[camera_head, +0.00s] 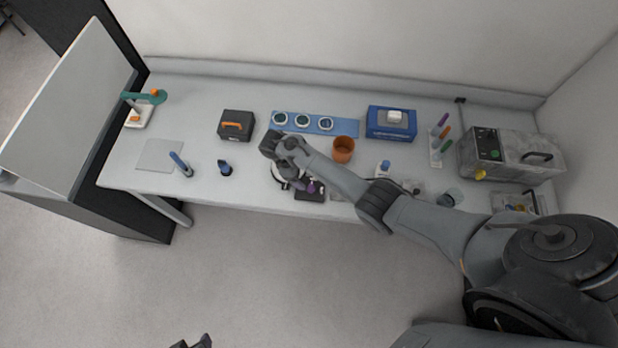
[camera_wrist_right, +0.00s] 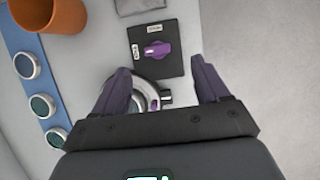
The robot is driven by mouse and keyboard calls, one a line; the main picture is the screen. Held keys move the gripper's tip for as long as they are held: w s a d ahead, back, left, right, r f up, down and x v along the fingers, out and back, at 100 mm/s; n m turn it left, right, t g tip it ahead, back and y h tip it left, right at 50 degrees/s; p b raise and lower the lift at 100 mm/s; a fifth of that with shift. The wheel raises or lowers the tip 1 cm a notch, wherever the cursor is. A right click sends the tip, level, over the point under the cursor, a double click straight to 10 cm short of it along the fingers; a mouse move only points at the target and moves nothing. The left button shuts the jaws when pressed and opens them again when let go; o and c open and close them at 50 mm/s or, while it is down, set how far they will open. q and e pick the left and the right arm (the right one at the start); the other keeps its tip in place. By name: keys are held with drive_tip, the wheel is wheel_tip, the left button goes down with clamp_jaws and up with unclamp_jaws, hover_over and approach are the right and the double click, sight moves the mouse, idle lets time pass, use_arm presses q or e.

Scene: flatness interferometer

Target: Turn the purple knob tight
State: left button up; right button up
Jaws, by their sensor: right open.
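A purple knob (camera_wrist_right: 157,50) sits on a square black plate (camera_wrist_right: 158,68) with two small white labels, ahead of my right fingertips in the right wrist view. The plate (camera_head: 310,196) is at the bench's front edge in the head view. My right gripper (camera_wrist_right: 160,75) is open and empty, its purple-grey fingers well apart and not touching the knob. Below the plate, between the fingers, is a round metal ring device (camera_wrist_right: 147,90) with a smaller purple part, partly hidden by the gripper. A dark piece at the bottom of the head view appears to be my left gripper (camera_head: 192,342); its jaws are unclear.
An orange cup (camera_head: 343,150) and a blue mat (camera_head: 345,125) with round discs stand behind my right gripper. A black case (camera_head: 236,125) is to the left, a blue box (camera_head: 391,123) and a grey machine (camera_head: 512,154) to the right. The bench's front edge is close.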

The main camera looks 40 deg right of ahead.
sight(313, 186)
drive_tip(key=b+x, duration=0.2)
drive_tip(key=x, duration=0.1)
drive_tip(key=b+x, duration=0.3)
drive_tip(key=w+b+x, duration=0.1)
drive_tip(key=b+x, duration=0.1)
drive_tip(key=x, duration=0.1)
drive_tip(key=shift+s+d+f, duration=0.2)
drive_tip(key=shift+d+f, duration=0.05)
drive_tip(key=shift+f, duration=0.2)
drive_tip(key=shift+c, duration=1)
drive_tip(key=c, duration=0.9)
drive_tip(key=shift+o, duration=0.2)
